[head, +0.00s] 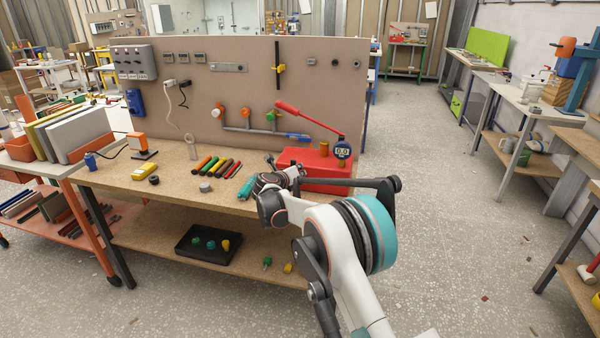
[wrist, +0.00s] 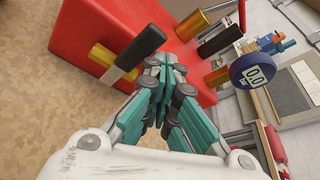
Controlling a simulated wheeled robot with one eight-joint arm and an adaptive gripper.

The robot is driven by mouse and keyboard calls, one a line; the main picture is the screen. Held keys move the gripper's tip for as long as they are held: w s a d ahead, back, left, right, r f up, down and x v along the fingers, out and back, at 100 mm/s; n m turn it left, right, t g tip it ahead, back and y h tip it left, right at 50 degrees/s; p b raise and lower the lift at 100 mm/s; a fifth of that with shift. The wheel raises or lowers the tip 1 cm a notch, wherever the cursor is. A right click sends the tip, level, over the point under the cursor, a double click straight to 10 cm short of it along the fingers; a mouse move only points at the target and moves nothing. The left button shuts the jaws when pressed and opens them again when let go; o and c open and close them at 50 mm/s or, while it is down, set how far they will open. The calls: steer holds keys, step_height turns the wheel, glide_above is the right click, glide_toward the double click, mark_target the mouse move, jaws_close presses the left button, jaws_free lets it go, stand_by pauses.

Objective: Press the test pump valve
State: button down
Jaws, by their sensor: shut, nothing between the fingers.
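The test pump is a red box (head: 318,168) on the right end of the workbench, with a long red lever (head: 305,115) and a round gauge (head: 343,148) reading 0.0. In the wrist view the red body (wrist: 85,30) fills the upper left, and the gauge (wrist: 255,75) is at right. The valve, a brass stem with a black bar handle (wrist: 140,47), sticks out of the red body. My gripper (wrist: 164,68) has teal fingers and is shut and empty. Its tips are close beside the handle's lower right; I cannot tell whether they touch. My arm partly hides the pump in the head view.
Several coloured markers (head: 217,166) and a grey puck (head: 205,187) lie on the bench (head: 185,185) left of my gripper. An upright pegboard (head: 215,80) with pipes and valves stands behind. Open floor (head: 455,240) lies to the right.

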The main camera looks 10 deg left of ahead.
steer(key=shift+s+a, duration=0.1)
steer(key=shift+a, duration=0.05)
steer(key=v, duration=1.1)
steer(key=shift+s, duration=0.4)
steer(key=shift+r, duration=0.15)
